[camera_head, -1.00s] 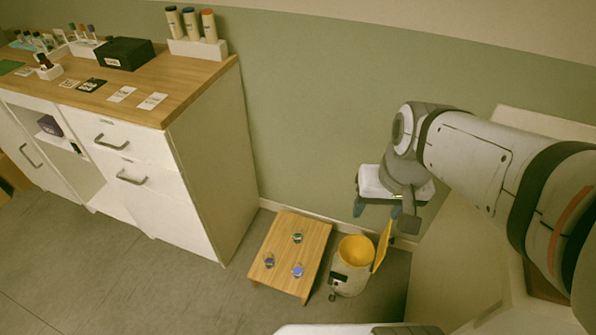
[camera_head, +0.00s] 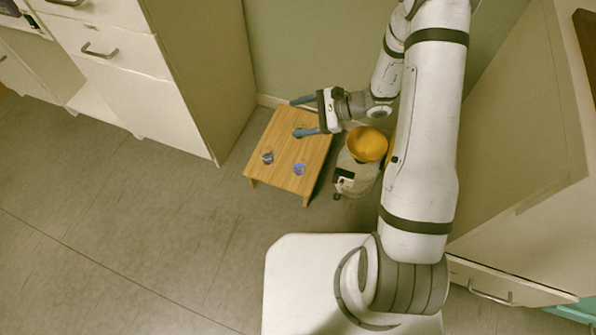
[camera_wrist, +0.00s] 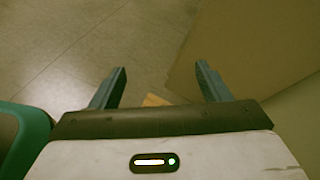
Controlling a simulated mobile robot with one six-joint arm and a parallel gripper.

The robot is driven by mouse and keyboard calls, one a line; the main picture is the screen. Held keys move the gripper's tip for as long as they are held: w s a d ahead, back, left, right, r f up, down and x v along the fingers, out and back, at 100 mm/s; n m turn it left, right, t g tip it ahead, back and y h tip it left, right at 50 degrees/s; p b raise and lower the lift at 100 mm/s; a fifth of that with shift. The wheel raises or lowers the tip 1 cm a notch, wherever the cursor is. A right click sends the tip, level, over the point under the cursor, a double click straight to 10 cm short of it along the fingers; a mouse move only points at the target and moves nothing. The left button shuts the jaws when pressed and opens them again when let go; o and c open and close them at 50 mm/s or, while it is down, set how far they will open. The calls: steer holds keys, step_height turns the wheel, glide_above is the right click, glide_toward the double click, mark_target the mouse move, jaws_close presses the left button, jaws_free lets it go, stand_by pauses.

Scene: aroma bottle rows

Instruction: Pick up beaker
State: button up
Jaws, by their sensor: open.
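A low wooden table (camera_head: 285,178) stands on the floor in the head view. The spot where a green-filled beaker stood is behind the gripper, so that beaker is hidden. In the wrist view, my gripper (camera_wrist: 160,82) has its fingers wide apart, with only a sliver of wood (camera_wrist: 155,101) between them and no beaker visible.
A white bin with a yellow-orange inside (camera_head: 366,145) stands close right of the table, under my arm. A white drawer cabinet (camera_head: 140,60) is at the left, with the wall behind. The grey floor (camera_head: 150,220) at front left is clear. A teal-edged thing (camera_wrist: 38,125) shows in the wrist view.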

steer(key=w+d+f+m+t+b, duration=0.1)
steer(key=w+f+m+t+b, duration=0.15)
steer(key=f, duration=0.75)
steer(key=w+f+m+t+b, duration=0.1)
steer(key=f+m+t+b, duration=0.2)
steer(key=f, duration=0.6)
steer(key=m+t+h+b, duration=0.2)
steer(key=m+h+b, duration=0.15)
steer(key=m, duration=0.25)
glide_toward(304, 170)
steer(key=shift+y, duration=0.35)
steer(key=x, duration=0.5)
steer(key=shift+w+b, duration=0.2)
steer(key=shift+b, duration=0.1)
steer(key=shift+t, duration=0.25)
steer(key=b+x, duration=0.1)
steer(key=x, duration=0.1)
steer(key=b+x, duration=0.1)
steer(key=x, duration=0.1)
steer(key=b+x, duration=0.1)
steer(key=x, duration=0.1)
steer(key=shift+w+a+f+b, duration=0.2)
steer(key=shift+f+b, duration=0.1)
steer(key=shift+f, duration=0.15)
steer(key=shift+w+a, duration=0.2)
steer(key=shift+a, duration=0.1)
steer(key=shift+c, duration=0.5)
steer(key=c, duration=1)
